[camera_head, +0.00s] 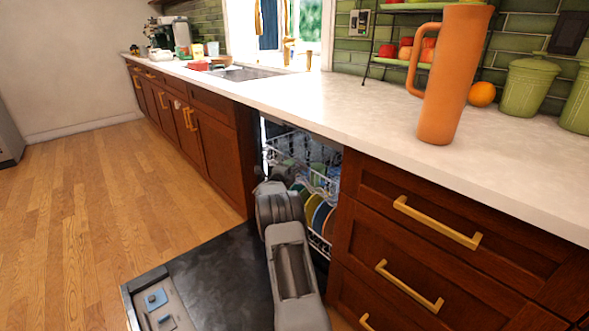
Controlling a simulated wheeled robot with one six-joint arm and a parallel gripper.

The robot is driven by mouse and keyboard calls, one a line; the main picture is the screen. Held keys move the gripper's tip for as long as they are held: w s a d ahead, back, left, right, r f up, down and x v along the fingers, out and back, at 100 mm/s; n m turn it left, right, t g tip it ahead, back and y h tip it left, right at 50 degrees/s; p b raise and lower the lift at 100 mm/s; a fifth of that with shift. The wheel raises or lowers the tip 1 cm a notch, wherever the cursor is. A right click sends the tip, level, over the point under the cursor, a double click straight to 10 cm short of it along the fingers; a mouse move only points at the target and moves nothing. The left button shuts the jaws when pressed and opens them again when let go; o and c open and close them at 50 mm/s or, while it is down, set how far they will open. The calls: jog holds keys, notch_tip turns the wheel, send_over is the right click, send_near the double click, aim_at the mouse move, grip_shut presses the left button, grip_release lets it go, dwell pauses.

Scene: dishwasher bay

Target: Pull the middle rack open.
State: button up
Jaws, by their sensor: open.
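The dishwasher stands open under the counter, its dark door (225,275) folded down. The middle rack (322,181) is a white wire rack inside the bay, with glassware in it. Its front is partly covered by my grey arm. The lower rack (319,243) below it holds several upright plates (317,214). My arm reaches up over the door to the bay's opening. My gripper (262,174) is open at the arm's far end, near the left front of the middle rack. Its fingertips are mostly hidden, and I cannot tell whether they touch the rack.
Drawers with brass handles (437,222) flank the bay on the right, and wooden cabinets (213,150) on the left. The counter (330,105) above carries an orange pitcher (451,75) and green canisters (526,86). Wood floor (95,195) lies clear at left.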

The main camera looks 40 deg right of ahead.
jog(key=shift+b+x, duration=0.3)
jog(key=shift+x, duration=1.8)
jog(key=shift+c, duration=0.4)
grip_shut()
